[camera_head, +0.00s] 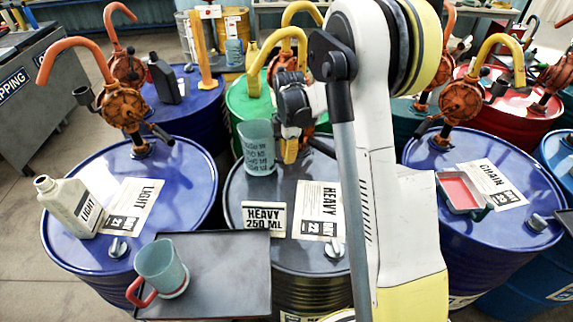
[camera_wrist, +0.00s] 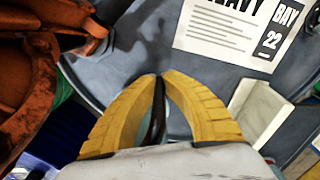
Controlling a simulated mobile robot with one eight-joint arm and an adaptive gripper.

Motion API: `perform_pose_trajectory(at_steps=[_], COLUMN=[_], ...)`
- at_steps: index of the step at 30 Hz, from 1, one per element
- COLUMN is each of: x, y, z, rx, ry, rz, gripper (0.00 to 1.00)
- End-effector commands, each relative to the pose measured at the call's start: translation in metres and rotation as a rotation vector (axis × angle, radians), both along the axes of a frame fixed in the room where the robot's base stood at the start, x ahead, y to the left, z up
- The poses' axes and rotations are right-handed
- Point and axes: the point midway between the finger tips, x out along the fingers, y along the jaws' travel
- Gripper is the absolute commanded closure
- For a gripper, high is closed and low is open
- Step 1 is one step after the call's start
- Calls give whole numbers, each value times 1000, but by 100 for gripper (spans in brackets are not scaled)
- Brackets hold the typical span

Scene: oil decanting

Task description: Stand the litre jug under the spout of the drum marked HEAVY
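The litre jug (camera_head: 258,148), tall, greenish and see-through with dark markings, is upright over the back left of the dark drum marked HEAVY (camera_head: 235,190). The yellow spout (camera_head: 285,38) arches above it, its open end over or close to the jug's mouth; the exact alignment is unclear. My gripper (camera_head: 290,150) is right beside the jug. In the wrist view its yellow fingers (camera_wrist: 158,82) are closed on a narrow black part (camera_wrist: 156,115), apparently the jug's handle. The jug's body is hidden there. I cannot tell whether its base touches the drum top.
A smaller jug with a red handle (camera_head: 160,268) stands on a dark tray (camera_head: 225,255) in front. The orange pump (camera_wrist: 30,100) is close to my fingers. LIGHT (camera_head: 85,160) and CHAIN (camera_head: 425,170) drums flank it.

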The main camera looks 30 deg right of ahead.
Motion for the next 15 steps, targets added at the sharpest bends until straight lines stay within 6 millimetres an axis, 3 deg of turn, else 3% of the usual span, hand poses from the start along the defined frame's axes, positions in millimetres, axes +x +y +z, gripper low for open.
perform_pose_trajectory(at_steps=[5, 13, 15], x=[0, 0, 0], y=[0, 0, 0], z=[-28, -29, -29], rx=[0, 0, 0], ry=[0, 0, 0], rz=[-1, -1, -1], gripper=[100, 100, 78])
